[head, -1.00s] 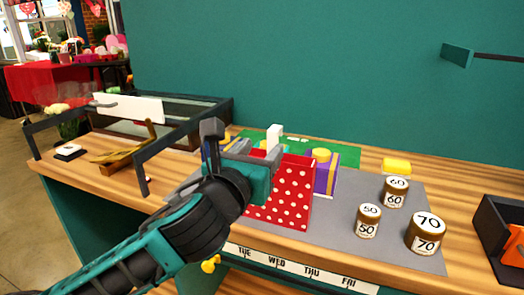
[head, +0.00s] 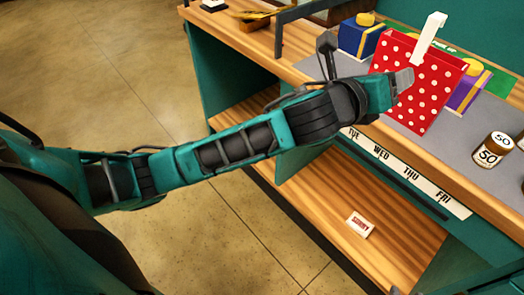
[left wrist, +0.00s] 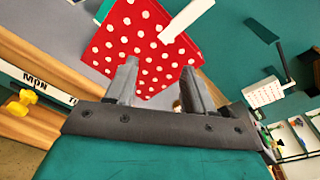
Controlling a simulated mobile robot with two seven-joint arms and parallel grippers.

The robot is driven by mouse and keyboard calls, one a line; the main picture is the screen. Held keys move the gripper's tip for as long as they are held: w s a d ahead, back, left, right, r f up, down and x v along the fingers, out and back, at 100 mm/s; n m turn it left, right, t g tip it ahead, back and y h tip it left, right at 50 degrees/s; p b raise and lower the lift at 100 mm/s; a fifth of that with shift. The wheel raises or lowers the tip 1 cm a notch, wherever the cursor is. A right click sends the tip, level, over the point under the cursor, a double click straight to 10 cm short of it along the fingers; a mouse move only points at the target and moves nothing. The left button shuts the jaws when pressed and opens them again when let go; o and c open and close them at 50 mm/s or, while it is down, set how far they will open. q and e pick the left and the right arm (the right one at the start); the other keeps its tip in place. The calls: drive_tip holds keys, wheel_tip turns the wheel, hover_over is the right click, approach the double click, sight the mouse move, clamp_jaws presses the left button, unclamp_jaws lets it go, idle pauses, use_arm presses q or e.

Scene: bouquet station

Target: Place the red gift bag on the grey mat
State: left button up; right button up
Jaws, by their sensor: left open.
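The red gift bag (head: 425,85) with white dots and a white handle (head: 430,38) stands on the grey mat (head: 455,135), near its front edge. It also fills the upper middle of the left wrist view (left wrist: 140,40). My left gripper (head: 365,65) is at the bag's front left side. Its fingers are apart with nothing between them, and point toward the bag in the left wrist view (left wrist: 159,75). One fingertip overlaps the bag in the head view; I cannot tell whether they touch.
A blue box (head: 355,38) and a purple box (head: 470,88) stand behind the bag on either side. A day-label strip (head: 400,168) runs along the bench front, above a wooden shelf (head: 330,215).

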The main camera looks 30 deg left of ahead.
use_arm(q)
drive_tip(key=s+a+f+n+g+y, duration=0.1)
drive_tip(key=s+a+f+n, duration=0.15)
drive_tip(key=f+n, duration=0.6)
drive_tip(key=s+a+f+n+g, duration=0.15)
drive_tip(key=s+f+n, duration=0.25)
drive_tip(key=f+n, duration=0.4)
drive_tip(key=s+a+f+n+g+y, duration=0.1)
drive_tip(key=s+a+f+n, duration=0.4)
drive_tip(key=s+f+n, duration=0.2)
drive_tip(key=s+a+f+n+g+y, duration=0.1)
drive_tip(key=s+a+f+n+y, duration=0.1)
drive_tip(key=s+a+f+n, duration=0.2)
drive_tip(key=s+f+n, duration=0.3)
drive_tip(key=shift+s+a+f, duration=0.25)
drive_tip(key=shift+a+f, duration=0.05)
drive_tip(key=shift+a, duration=0.05)
drive_tip(key=shift+c, duration=1)
drive_tip(key=shift+w+d, duration=0.1)
drive_tip(key=shift+d, duration=0.05)
